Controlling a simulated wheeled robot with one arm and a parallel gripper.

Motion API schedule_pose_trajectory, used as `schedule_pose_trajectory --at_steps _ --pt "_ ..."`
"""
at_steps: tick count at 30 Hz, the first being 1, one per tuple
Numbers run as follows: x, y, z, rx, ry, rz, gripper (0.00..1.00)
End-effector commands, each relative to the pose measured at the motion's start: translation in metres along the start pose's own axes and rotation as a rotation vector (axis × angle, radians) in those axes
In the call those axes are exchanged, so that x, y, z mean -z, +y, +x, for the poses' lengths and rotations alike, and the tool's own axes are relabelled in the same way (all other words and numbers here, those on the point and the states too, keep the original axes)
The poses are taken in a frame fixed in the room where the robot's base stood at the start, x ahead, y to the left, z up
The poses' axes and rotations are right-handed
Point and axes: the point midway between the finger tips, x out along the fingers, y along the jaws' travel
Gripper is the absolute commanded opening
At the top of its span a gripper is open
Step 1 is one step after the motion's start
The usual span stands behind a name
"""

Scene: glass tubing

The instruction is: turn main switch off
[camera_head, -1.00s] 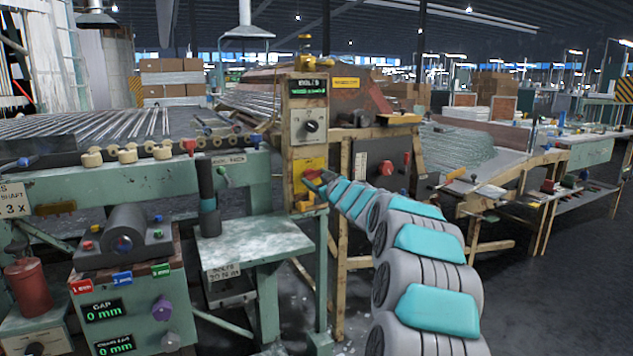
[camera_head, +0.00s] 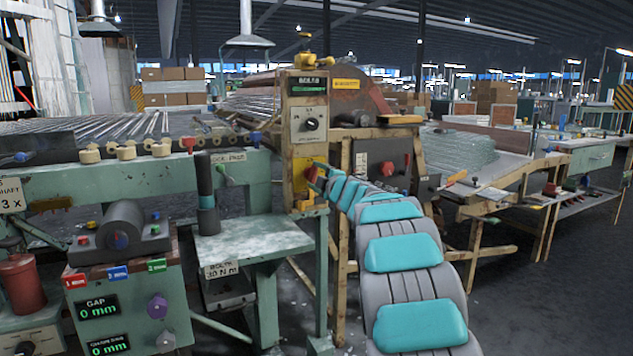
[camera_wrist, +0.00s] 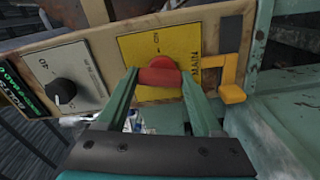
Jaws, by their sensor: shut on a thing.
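The main switch is a red knob (camera_wrist: 159,65) on a yellow plate (camera_wrist: 192,42), which has "ON" and "MAIN" lettering that reads turned in the wrist view. My gripper (camera_wrist: 160,77) has its two green fingers on either side of the switch's red bar-shaped handle and is shut on it. The fingers hide part of the plate. In the head view the yellow plate (camera_head: 299,172) is low on the post, and my gripper (camera_head: 314,181) is at its right edge; the switch itself is too small to make out there.
A grey plate with a black dial (camera_wrist: 63,91) sits beside the yellow plate. A yellow bracket (camera_wrist: 231,78) sticks out on its other side. In the head view a small green table (camera_head: 250,238) stands left of the post, and a red knob (camera_head: 389,168) sits on a dark box to the right.

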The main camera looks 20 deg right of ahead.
Motion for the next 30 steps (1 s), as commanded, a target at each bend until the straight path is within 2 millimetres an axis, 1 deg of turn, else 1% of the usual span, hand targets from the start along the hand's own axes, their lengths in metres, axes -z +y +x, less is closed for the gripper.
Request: schedule_pose_trajectory --at_steps 1,6,12,19,30 --pt "-0.0017 -0.0026 -0.0002 0.001 -0.002 -0.037 0.12" --pt "-0.0005 -0.0020 0.0001 0.001 -0.001 -0.147 0.12" --pt "0.0004 -0.0016 0.0003 0.001 0.000 -0.231 0.12" --pt "0.0005 -0.0014 0.0002 0.002 0.000 -0.273 0.12" --pt "0.0008 -0.0013 0.0003 0.002 0.000 -0.279 0.12"
